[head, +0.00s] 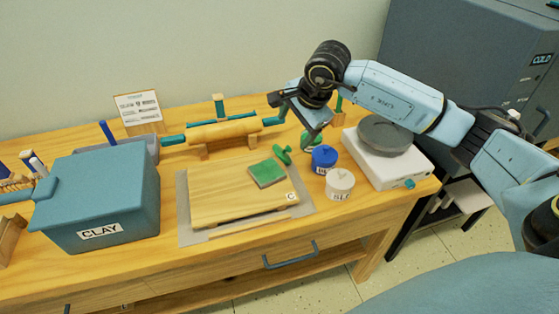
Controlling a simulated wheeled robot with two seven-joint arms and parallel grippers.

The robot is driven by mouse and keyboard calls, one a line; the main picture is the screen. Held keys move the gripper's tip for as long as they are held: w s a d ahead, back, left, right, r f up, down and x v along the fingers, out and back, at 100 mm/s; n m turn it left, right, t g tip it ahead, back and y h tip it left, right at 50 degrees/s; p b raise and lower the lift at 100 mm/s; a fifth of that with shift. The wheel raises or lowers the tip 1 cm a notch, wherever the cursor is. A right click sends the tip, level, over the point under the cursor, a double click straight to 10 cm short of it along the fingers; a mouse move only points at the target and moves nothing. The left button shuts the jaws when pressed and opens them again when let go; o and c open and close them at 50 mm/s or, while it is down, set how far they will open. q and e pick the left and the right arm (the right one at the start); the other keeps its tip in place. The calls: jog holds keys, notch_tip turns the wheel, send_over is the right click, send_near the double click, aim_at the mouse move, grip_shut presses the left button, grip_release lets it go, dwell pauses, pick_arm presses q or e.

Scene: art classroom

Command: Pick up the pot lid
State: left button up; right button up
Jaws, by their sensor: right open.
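Small lidded pots stand to the right of the wooden board: a blue pot (323,163) and a cream-white pot (340,187). Each has a small knob on top. A green one (309,143) behind them is partly hidden by my right gripper. I cannot tell which lid is meant. My right gripper (294,121) is open and empty. It hangs above the table behind and left of the blue pot, its fingers pointing down and left, apparently clear of the pots. My left gripper is not in view.
A teal CLAY bin (110,205) stands at left. A rolling pin (224,130) rests on a stand at the back. A wooden board (225,195) holds a green block (267,173). A white device (385,168) with a dark round top (384,136) stands under my right forearm.

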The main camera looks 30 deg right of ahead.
send_near(282, 153)
jog(key=b+x, duration=0.1)
jog(key=x, duration=0.1)
jog(key=shift+a+f, duration=0.2)
jog(key=shift+f, duration=0.2)
jog(key=x, duration=0.5)
jog(key=shift+w+f+b, duration=0.25)
jog(key=shift+b, duration=0.15)
jog(key=shift+w+d+f, duration=0.1)
jog(key=shift+w+f, duration=0.05)
jog(key=shift+f, duration=0.05)
jog(key=c, duration=0.7)
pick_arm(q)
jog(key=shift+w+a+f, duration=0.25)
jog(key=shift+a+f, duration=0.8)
pick_arm(e)
jog(key=shift+c, duration=0.6)
